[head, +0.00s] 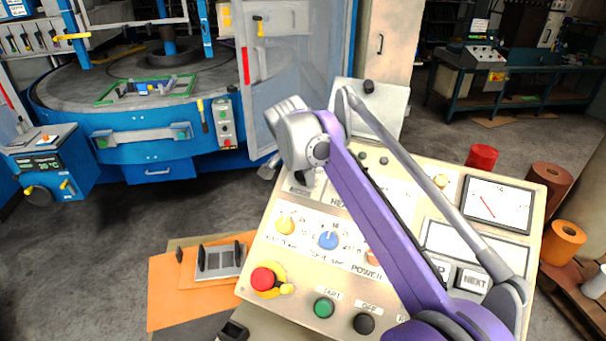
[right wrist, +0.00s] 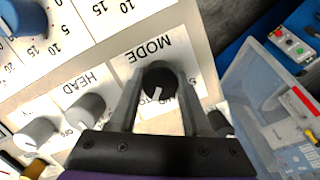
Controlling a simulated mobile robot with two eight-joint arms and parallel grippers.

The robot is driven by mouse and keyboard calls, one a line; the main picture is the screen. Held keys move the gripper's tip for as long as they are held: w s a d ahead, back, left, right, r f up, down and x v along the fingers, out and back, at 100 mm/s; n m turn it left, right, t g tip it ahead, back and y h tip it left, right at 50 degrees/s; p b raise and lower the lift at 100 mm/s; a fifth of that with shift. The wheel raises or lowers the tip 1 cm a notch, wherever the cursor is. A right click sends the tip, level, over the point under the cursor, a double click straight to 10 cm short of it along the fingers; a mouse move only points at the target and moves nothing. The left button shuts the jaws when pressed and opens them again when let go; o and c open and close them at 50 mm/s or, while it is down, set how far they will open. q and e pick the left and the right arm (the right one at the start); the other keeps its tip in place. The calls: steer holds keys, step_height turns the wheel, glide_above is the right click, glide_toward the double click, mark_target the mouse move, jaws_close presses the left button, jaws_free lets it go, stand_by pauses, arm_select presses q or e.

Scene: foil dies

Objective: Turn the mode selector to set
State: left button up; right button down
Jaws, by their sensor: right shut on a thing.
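The mode selector is a black round knob (right wrist: 158,82) with a white pointer line, under the printed word MODE, which appears upside down in the right wrist view. The pointer aims toward the bottom of that view, slightly left. The position labels by the knob are partly hidden by my gripper; part of one, seemingly AUTO, shows. My right gripper (right wrist: 160,88) is shut on the knob, one finger on each side. In the head view my right gripper (head: 303,178) reaches down to the upper left of the cream control panel (head: 400,170), and the knob is hidden there. My left gripper is not in view.
A blue machine (head: 150,140) stands behind on the left.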

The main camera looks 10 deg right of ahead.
steer(key=n+p, duration=0.1)
steer(key=n, duration=0.1)
steer(key=shift+a+r+n, duration=0.1)
steer(key=shift+r+n, duration=0.05)
steer(key=shift+n, duration=0.15)
steer(key=shift+n+g+p, duration=0.3)
steer(key=shift+n+p, duration=0.1)
steer(key=shift+n, duration=0.4)
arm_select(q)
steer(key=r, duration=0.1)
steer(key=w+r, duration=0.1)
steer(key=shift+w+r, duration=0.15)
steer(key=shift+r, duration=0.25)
arm_select(e)
steer(key=shift+f, duration=0.2)
steer(key=shift+c, duration=1.8)
jaws_free()
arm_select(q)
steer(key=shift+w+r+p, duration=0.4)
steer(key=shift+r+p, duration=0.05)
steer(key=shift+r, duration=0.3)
arm_select(e)
steer(key=v, duration=1.1)
steer(key=shift+a+f, duration=0.15)
